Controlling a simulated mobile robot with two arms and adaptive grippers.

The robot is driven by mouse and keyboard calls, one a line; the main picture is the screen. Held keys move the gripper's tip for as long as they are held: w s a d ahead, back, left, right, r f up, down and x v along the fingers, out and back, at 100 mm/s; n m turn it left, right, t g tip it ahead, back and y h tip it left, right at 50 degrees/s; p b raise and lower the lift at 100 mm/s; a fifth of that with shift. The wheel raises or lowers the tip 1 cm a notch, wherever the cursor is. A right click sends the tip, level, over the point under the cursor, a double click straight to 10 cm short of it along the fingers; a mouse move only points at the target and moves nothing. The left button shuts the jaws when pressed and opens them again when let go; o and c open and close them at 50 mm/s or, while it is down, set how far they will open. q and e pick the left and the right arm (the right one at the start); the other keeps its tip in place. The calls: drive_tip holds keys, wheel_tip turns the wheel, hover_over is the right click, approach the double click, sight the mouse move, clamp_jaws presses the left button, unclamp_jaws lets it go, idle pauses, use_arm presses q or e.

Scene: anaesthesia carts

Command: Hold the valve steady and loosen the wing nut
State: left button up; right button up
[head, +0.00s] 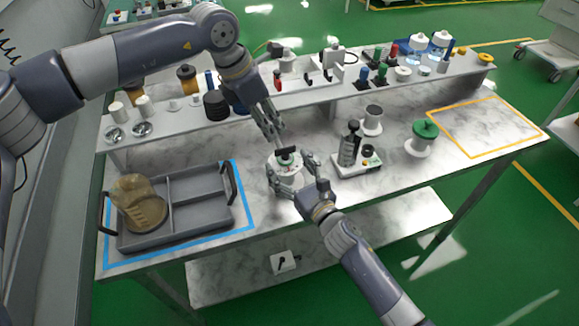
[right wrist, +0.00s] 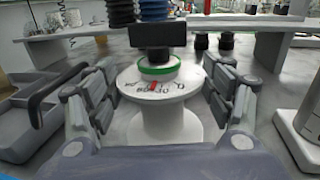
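The valve (head: 284,170) is a white spool-shaped body with a green ring under a black wing nut (head: 286,150). It stands upright on the marble-topped bench. In the right wrist view the valve (right wrist: 163,92) is centred, with the black wing nut (right wrist: 157,34) as a bar on top. My right gripper (head: 291,178) is low at the bench with its fingers spread on both sides of the valve; no firm grip shows. My left gripper (head: 274,135) points down just above the wing nut, apart from it as far as I can see. Its finger gap is unclear.
A grey divided tray (head: 196,215) holding a brownish translucent container (head: 138,203) lies left, inside blue tape. A small device (head: 357,165), a white spool (head: 372,121) and a green-topped spool (head: 422,139) stand right. A yellow-taped area (head: 490,127) is empty. A crowded shelf (head: 340,103) runs behind.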

use_arm(q)
drive_tip(key=shift+d, duration=0.1)
drive_tip(key=shift+c, duration=0.9)
drive_tip(key=d+r+n+h, duration=0.3)
drive_tip(key=d+r+h, duration=0.7)
drive_tip(key=d+r, duration=0.45)
drive_tip(key=w+r+n+t+h, duration=0.4)
drive_tip(key=w+r+n+t, duration=0.15)
drive_tip(key=r, duration=0.55)
drive_tip(key=w+a+r+n+t+y, duration=0.4)
drive_tip(key=w+a+n+t, duration=0.45)
drive_tip(key=n, duration=0.65)
drive_tip(key=w+a+f+n+t+y, duration=0.1)
drive_tip(key=w+a+f+n+y, duration=0.3)
drive_tip(key=f+n+y, duration=0.15)
drive_tip(key=n+g+y, duration=0.4)
drive_tip(key=n+g, duration=0.1)
drive_tip(key=g, duration=1.1)
approach(283, 148)
drive_tip(key=shift+t, duration=0.3)
drive_tip(key=x, duration=0.9)
drive_tip(key=shift+s+d, duration=0.15)
drive_tip(key=shift+s, duration=0.05)
